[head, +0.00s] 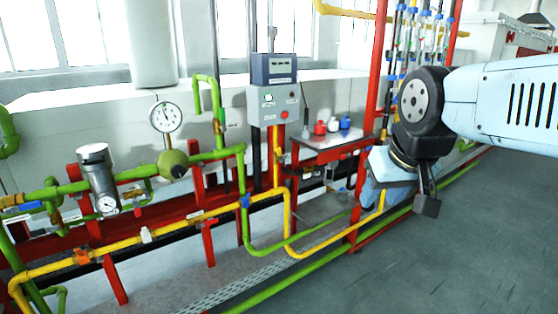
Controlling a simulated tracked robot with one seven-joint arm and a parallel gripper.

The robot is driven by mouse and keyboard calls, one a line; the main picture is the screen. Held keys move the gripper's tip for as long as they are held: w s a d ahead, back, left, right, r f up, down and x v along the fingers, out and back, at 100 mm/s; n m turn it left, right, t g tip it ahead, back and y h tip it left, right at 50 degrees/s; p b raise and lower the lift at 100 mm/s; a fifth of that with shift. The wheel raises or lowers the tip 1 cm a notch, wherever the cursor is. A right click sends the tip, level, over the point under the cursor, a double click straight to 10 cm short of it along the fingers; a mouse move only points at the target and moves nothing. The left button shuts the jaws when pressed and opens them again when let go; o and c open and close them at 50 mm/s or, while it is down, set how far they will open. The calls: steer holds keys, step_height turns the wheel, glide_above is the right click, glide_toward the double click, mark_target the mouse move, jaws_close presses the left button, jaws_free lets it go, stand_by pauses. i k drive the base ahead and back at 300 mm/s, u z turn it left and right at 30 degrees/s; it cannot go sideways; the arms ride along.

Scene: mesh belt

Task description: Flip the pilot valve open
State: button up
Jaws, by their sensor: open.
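My gripper (427,204) hangs at the end of my light blue arm on the right, with a dark finger pointing down in front of the pipe rack. It is open, and I see nothing between the jaws; part of it is hidden by its own wrist. Green and yellow pipes carry several small valves. A blue fitting (245,201) sits on the yellow pipe, an orange one (82,257) and a white one (146,235) lie farther left along it. I cannot tell which is the pilot valve or how its handle stands. My gripper is well to the right of these fittings.
A grey control box (280,103) with a red button stands behind the pipes. A round gauge (165,117) and a grey filter canister (98,170) are at left. A small table (322,143) holds red, white and blue items. Grey floor (470,250) is clear at right.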

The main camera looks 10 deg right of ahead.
mark_target(279, 151)
steer(key=z, duration=0.3)
steer(key=i, duration=1.25)
steer(key=u, duration=0.65)
